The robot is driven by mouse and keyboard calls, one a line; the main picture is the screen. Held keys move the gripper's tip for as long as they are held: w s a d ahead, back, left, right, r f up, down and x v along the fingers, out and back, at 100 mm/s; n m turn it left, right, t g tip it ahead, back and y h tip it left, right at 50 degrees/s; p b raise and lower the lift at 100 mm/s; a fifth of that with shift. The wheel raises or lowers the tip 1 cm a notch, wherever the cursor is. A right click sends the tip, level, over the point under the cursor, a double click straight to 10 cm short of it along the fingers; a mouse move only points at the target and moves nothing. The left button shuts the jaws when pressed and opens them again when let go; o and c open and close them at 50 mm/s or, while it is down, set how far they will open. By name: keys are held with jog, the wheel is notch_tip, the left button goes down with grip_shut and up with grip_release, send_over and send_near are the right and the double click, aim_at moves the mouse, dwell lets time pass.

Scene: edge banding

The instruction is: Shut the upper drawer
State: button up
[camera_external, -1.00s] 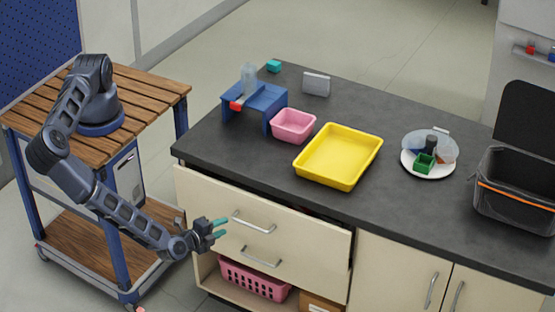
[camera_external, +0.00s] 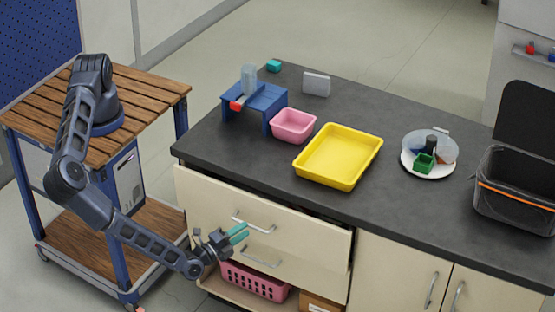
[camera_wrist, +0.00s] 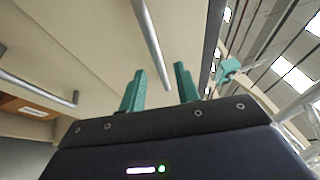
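The upper drawer (camera_external: 300,226) is a cream front with a silver bar handle (camera_external: 254,222). It stands out from the cabinet, with a dark gap showing along its top right. My gripper (camera_external: 243,232) is in front of it, close to the handle, with two teal fingers apart. In the wrist view the fingers (camera_wrist: 158,82) are open, and a silver handle (camera_wrist: 150,40) appears between and beyond them. I cannot tell whether they touch it. Nothing is seen held.
A lower drawer handle (camera_external: 260,258) sits below my gripper. A pink basket (camera_external: 254,281) stands on the open shelf beneath. The dark countertop (camera_external: 400,205) above holds a yellow tray (camera_external: 338,155), a pink tub (camera_external: 293,125) and a blue stand (camera_external: 262,97). Cupboard doors (camera_external: 400,270) are to the right.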

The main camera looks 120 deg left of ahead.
aim_at(251, 225)
jog(key=shift+x, duration=2)
grip_shut()
